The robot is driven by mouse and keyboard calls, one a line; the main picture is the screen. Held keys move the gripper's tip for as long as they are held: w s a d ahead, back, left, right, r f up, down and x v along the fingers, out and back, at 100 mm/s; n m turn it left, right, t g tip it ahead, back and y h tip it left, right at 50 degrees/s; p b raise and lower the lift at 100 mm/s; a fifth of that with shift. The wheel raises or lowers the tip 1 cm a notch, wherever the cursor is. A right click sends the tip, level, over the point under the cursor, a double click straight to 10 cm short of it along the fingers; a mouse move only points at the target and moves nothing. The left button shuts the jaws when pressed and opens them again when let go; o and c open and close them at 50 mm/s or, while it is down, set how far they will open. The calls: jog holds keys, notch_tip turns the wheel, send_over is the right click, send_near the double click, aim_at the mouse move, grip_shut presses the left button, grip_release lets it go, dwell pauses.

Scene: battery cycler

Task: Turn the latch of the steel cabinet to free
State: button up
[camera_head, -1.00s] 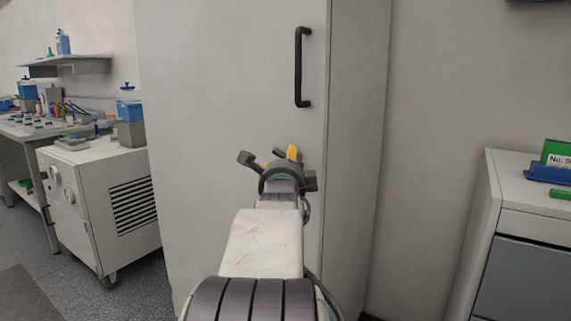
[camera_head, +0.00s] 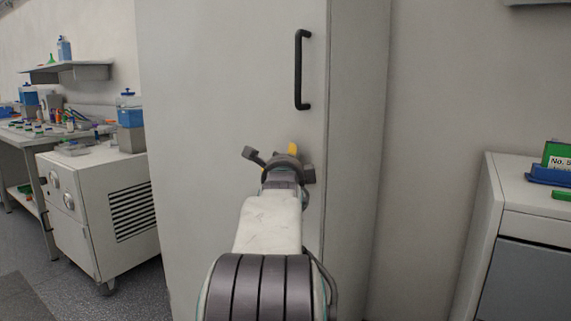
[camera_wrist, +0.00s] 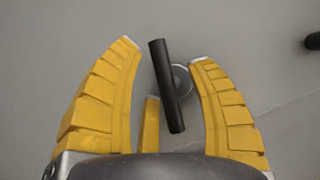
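The steel cabinet (camera_head: 225,90) is a tall pale grey cabinet straight ahead in the head view. Its latch (camera_wrist: 167,86) shows in the wrist view as a black bar on a round grey hub, close to upright with its top tipped slightly left. My gripper (camera_wrist: 165,50) is open, its yellow fingers on either side of the latch. The right finger's tip is close to the hub; I cannot tell whether it touches. In the head view my gripper (camera_head: 292,150) is in front of the door below the handle, and the latch is hidden behind it.
A black vertical door handle (camera_head: 299,70) is above my gripper. A white wheeled unit (camera_head: 90,205) and a bench with bottles stand at left. A white cabinet (camera_head: 525,205) with a green sign stands at right. Grey floor is free at the lower left.

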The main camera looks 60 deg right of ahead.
grip_shut()
dwell(0.4)
jog(key=shift+f+m+b, duration=0.3)
jog(key=shift+b, duration=0.6)
jog(key=shift+m+h+b, duration=0.3)
jog(key=shift+b, duration=0.35)
jog(key=m+b, duration=0.1)
jog(key=b, duration=0.2)
jog(key=shift+t+h, duration=0.4)
jog(key=shift+r, duration=0.1)
jog(key=shift+d+r+m+b, duration=0.1)
jog(key=shift+m+b, duration=0.2)
jog(key=shift+b, duration=0.05)
